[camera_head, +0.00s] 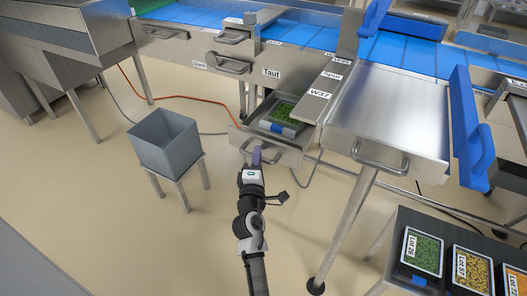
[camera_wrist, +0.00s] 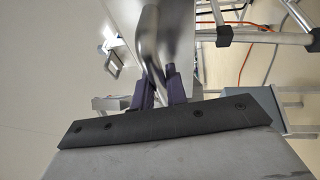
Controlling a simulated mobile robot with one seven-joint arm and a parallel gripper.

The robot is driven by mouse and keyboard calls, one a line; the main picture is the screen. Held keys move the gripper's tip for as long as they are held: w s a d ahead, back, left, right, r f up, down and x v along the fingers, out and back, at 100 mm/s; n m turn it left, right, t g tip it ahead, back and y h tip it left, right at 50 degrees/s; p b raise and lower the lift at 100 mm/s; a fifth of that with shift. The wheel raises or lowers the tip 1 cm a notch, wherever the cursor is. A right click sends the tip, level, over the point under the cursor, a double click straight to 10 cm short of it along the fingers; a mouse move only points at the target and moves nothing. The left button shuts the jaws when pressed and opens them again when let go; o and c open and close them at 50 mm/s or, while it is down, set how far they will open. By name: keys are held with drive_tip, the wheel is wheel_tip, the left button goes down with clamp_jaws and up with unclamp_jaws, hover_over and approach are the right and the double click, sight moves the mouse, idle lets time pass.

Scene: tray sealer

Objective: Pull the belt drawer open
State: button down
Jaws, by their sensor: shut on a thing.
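A low steel drawer (camera_head: 270,139) below the blue belt is pulled out, with its inside showing. A tray of green pieces (camera_head: 285,111) lies in it. Its front carries a curved bar handle (camera_head: 244,148), partly hidden by my gripper. My gripper (camera_head: 256,157) reaches the handle from the front. In the wrist view, the two dark purple fingers of my gripper (camera_wrist: 160,88) are shut on the bar handle (camera_wrist: 150,45), one on each side of it. I cannot read a label on this drawer.
A grey bin (camera_head: 165,142) on a stand is at the left. A steel table (camera_head: 388,113) with its own handle is at the right. Labelled trays (camera_head: 422,252) lie on a dark rack at the lower right. An orange cable (camera_head: 178,97) runs over the floor.

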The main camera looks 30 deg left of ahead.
drive_tip(key=shift+s+a+b, duration=0.1)
drive_tip(key=shift+s+b, duration=0.55)
drive_tip(key=shift+s, duration=1.95)
drive_tip(key=c, duration=1.4)
unclamp_jaws()
